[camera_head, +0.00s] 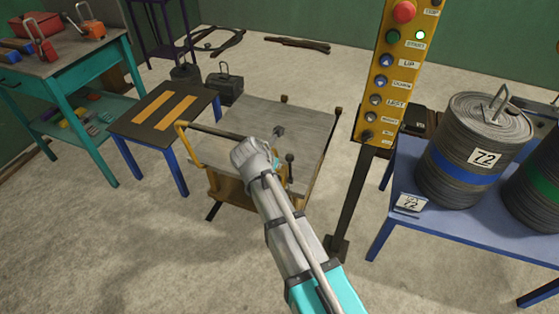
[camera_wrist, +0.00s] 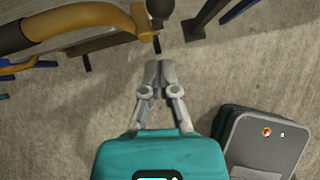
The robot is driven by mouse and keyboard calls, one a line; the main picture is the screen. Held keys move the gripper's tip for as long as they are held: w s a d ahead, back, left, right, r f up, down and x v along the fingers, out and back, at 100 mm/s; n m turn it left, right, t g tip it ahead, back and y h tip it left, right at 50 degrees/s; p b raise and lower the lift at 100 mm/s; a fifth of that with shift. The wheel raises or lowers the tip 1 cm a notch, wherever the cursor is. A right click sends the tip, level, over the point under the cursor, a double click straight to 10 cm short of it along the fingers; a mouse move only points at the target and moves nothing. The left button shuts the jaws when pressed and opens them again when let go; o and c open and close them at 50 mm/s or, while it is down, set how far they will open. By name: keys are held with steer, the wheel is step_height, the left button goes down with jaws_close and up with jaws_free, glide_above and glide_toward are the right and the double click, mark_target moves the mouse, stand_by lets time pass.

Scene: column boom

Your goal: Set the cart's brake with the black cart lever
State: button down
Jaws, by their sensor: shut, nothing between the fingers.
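The cart (camera_head: 300,130) stands in the middle of the head view, with a grey flat top and a yellow rail handle on its left. A black lever with a round knob (camera_head: 289,158) stands upright at its near right side, just right of my wrist. In the wrist view, a dark round knob (camera_wrist: 160,8) shows at the top edge, beside the yellow rail (camera_wrist: 75,22). My gripper (camera_wrist: 158,66) is shut and empty, its fingertips just below the knob's short stem, with a small gap visible. In the head view my arm mostly hides the fingers.
A yellow button panel (camera_head: 397,75) on a dark post stands right of the cart. A blue table (camera_head: 400,165) with wire drums is at the right. A low black table (camera_head: 165,110) and a teal bench (camera_head: 75,65) are at the left. Concrete floor is open in front.

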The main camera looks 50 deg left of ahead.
steer(key=p+v, duration=0.6)
steer(key=v, duration=0.2)
steer(key=shift+r+p, duration=0.35)
steer(key=shift+r, duration=0.25)
steer(key=shift+w, duration=0.1)
steer(key=w+d+r+m+g+h+p, duration=0.1)
steer(key=w+d+m+p, duration=0.1)
steer(key=w+d+m, duration=0.65)
steer(key=w+d+m+g+h+p, duration=0.1)
steer(key=w+d+m, duration=0.4)
steer(key=d, duration=0.6)
steer(key=w+d+r+m+g+h+p, duration=0.1)
steer(key=w+d+m+g+p, duration=0.1)
steer(key=w+d+m, duration=0.5)
steer(key=d+r+m+g+p, duration=0.1)
steer(key=d+m, duration=0.8)
steer(key=d, duration=0.9)
steer(key=d+r+m+g+y+p, duration=0.1)
steer(key=d+m, duration=0.8)
steer(key=d, duration=1)
steer(key=shift+d+r+m+g+p, duration=0.35)
steer(key=shift+r+g+p, duration=0.4)
steer(key=shift+p, duration=0.5)
steer(key=shift+w+d, duration=0.1)
steer(key=shift+w, duration=0.05)
